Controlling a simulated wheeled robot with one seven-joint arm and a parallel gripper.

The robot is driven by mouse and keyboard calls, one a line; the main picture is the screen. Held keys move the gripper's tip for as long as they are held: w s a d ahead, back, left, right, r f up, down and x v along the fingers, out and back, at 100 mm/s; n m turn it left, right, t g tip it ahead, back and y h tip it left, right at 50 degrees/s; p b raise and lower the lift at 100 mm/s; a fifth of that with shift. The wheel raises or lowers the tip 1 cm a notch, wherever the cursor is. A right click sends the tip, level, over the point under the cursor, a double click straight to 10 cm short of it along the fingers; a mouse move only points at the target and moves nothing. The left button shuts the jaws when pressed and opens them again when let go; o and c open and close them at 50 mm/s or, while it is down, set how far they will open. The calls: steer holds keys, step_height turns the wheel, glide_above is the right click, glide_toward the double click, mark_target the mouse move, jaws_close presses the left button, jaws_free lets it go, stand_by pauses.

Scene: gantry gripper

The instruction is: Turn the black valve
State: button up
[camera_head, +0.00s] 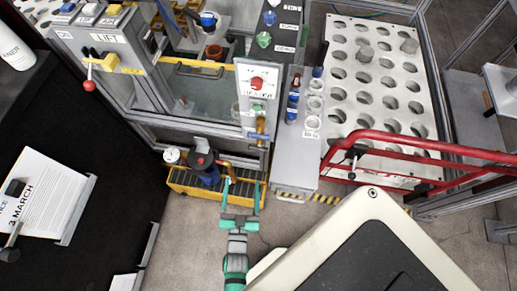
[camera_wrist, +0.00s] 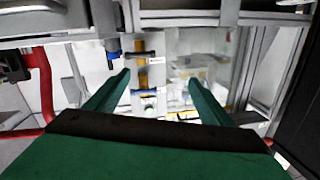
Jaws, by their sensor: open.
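A small black fitting (camera_head: 354,153) sits on the red tubular rail at the right in the head view; it may be the black valve, but I cannot tell for sure. In the wrist view a dark block (camera_wrist: 14,66) shows beside a red tube at the left edge; I cannot tell if it is the same part. My teal gripper (camera_head: 242,192) is open and empty, in front of the cabinet and left of the rail, apart from both. Its two fingers also show spread in the wrist view (camera_wrist: 158,82), with nothing between them.
The glass cabinet has a red button (camera_head: 257,83) and a yellow-and-blue cylinder (camera_head: 260,131). A white perforated rack (camera_head: 351,100) stands behind the red rail (camera_head: 420,146).

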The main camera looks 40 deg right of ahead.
steer(key=m+g+h, duration=0.1)
steer(key=m+h, duration=0.1)
glide_toward(258, 149)
steer(key=x, duration=1)
steer(key=shift+d+f, duration=0.1)
steer(key=shift+f, duration=0.2)
steer(key=c, duration=0.8)
